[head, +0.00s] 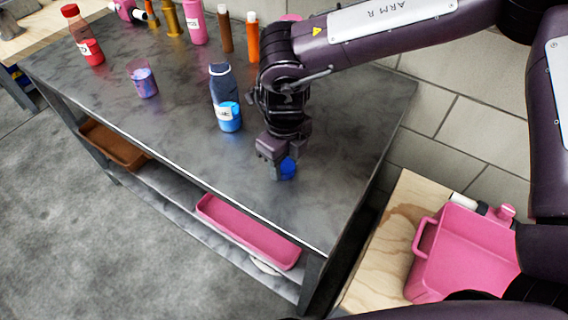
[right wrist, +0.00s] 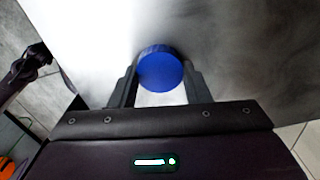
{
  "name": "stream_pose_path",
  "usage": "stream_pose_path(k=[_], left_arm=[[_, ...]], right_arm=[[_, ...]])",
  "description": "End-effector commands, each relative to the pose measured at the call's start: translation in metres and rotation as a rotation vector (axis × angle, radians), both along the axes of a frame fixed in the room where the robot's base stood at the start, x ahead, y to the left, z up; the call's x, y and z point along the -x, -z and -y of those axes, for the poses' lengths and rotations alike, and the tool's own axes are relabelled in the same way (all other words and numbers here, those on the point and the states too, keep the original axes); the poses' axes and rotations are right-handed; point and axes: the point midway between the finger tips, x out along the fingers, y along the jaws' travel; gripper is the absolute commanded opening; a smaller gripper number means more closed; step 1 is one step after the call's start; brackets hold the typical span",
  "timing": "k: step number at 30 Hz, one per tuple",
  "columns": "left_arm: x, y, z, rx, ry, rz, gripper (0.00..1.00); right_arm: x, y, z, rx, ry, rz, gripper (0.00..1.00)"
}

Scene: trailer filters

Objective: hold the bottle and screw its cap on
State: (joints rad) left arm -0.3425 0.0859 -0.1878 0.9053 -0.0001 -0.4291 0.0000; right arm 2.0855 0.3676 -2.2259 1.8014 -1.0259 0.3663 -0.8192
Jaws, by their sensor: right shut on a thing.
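The blue cap (head: 288,167) is at my right gripper (head: 277,172), low over the near right part of the grey table. In the right wrist view the round blue cap (right wrist: 160,72) sits between the two fingers of the right gripper (right wrist: 160,88), which are shut on it. The bottle (head: 225,97), dark above with bright blue at the bottom and a white label, stands upright on the table, left of the right gripper and apart from it. My left gripper is not in view.
A red-capped bottle (head: 83,36) and a clear cup (head: 142,79) stand on the table at left. Several bottles line the back. A pink tray (head: 247,231) lies on the shelf below. A pink container (head: 463,254) is at lower right. The table's front is clear.

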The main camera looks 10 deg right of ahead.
Motion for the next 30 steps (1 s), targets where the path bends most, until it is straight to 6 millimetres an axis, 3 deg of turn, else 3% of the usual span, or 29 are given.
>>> stream_pose_path(k=[5,11,14,24,30], left_arm=[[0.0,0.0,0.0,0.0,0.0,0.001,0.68],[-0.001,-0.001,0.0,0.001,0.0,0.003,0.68],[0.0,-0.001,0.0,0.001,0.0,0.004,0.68],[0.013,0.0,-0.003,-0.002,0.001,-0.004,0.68],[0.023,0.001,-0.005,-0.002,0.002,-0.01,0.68]], right_arm=[[0.0,-0.003,0.0,-0.001,0.0,0.001,0.22],[-0.001,-0.024,0.0,-0.002,0.0,0.003,0.22],[-0.001,-0.044,-0.001,-0.002,0.0,0.005,0.22],[-0.001,-0.143,-0.001,-0.002,0.001,0.005,0.22],[-0.001,-0.182,-0.001,-0.002,0.0,0.002,0.22]])
